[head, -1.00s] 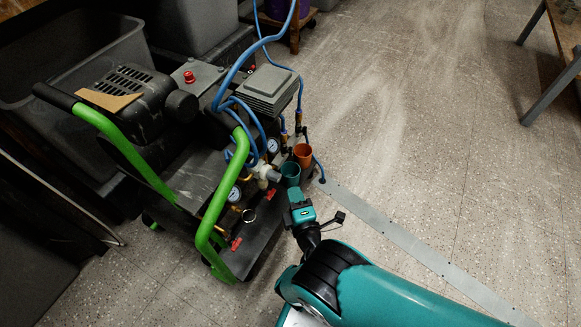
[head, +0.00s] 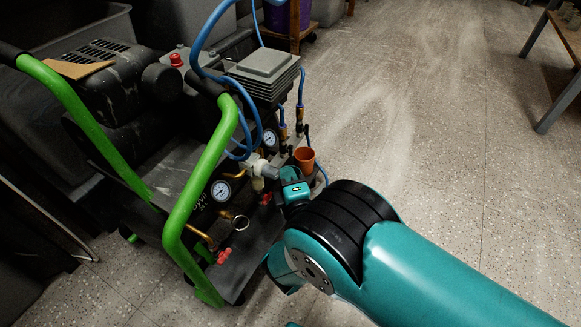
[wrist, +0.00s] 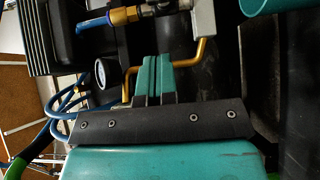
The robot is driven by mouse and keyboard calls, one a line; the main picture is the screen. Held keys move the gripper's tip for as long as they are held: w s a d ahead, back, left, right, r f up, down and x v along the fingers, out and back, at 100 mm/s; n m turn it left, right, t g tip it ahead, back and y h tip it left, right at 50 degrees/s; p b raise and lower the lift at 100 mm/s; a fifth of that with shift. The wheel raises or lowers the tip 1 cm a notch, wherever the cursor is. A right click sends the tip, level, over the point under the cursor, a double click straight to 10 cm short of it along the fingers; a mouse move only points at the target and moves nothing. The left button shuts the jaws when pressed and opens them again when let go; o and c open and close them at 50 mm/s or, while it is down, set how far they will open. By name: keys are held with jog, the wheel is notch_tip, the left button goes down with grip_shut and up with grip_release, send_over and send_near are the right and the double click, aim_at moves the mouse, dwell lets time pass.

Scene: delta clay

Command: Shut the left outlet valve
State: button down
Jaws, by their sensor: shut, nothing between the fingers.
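Two red-handled valves show low on the front of the compressor cart (head: 182,225) in the head view. The left red handle (head: 224,256) is nearer the cart's green frame. The right red handle (head: 265,199) is beside my wrist. Which way the left handle is turned is too small to tell. My gripper (wrist: 157,62) shows in the wrist view with its teal fingers together and nothing between them. A bent brass pipe (wrist: 204,56) passes close to the fingertips; I cannot tell whether they touch.
Pressure gauges (head: 221,191), blue hoses (head: 203,42) and an orange cup (head: 304,158) crowd the cart. The green handle frame (head: 187,215) stands to the left of the valves. A teal cup (wrist: 272,5) is at the wrist view's upper right. The floor at right is open.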

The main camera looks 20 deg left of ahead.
aim_at(291, 156)
jog(key=w+b, duration=0.1)
jog(key=w+a+b, duration=0.1)
jog(key=w, duration=0.3)
jog(key=shift+a+f+b, duration=0.1)
jog(key=shift+a+b, duration=0.25)
jog(key=shift+b, duration=0.05)
jog(key=shift+w, duration=0.6)
jog(key=shift+r, duration=0.3)
